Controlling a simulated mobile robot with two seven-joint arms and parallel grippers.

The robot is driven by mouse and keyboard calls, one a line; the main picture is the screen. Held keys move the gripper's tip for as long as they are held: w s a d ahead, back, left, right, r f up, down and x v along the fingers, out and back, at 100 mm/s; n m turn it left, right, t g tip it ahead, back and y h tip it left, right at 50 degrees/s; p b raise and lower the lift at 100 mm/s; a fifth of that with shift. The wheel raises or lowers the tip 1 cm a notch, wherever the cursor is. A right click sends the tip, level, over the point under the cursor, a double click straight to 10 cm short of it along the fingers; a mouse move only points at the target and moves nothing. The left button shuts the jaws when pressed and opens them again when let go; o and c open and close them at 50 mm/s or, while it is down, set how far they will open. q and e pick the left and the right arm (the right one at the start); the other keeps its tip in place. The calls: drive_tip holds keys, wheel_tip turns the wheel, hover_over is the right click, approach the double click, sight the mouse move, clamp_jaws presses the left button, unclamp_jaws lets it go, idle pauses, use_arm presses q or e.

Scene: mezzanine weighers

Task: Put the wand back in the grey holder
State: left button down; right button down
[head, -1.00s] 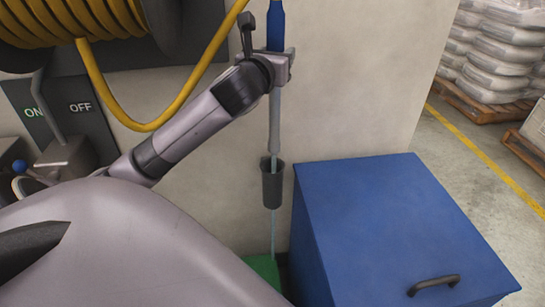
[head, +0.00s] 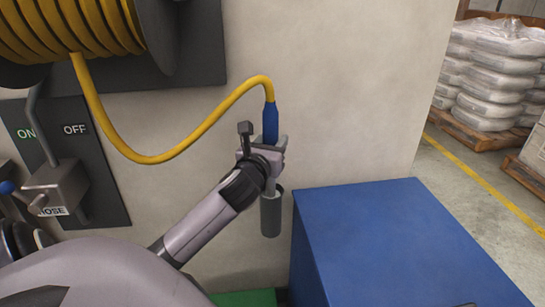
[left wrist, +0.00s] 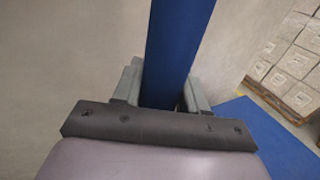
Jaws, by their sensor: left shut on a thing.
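The wand has a blue grip (head: 270,122) and a grey tube, and hangs upright from a yellow hose. My left gripper (head: 271,150) is shut on the wand just below or at the lower end of the blue grip. The blue grip also fills the space between the jaws in the left wrist view (left wrist: 176,55). The grey holder (head: 271,218) is a cup against the pale wall, directly below my left gripper. The wand's tube goes down into the holder's mouth; its lower end is hidden. My right gripper is not in view.
A blue lidded box (head: 390,245) stands close right of the holder. A yellow hose reel (head: 75,28) is at upper left, above a lever panel (head: 75,165) marked ON and OFF. Green shows on the floor (head: 245,299). Pallets of sacks (head: 490,75) stand far right.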

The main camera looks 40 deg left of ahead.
use_arm(q)
drive_tip(key=shift+f, duration=1.5)
drive_tip(key=shift+b, duration=0.3)
drive_tip(key=shift+f, duration=0.2)
drive_tip(key=c, duration=0.6)
unclamp_jaws()
drive_tip(key=shift+r, duration=0.1)
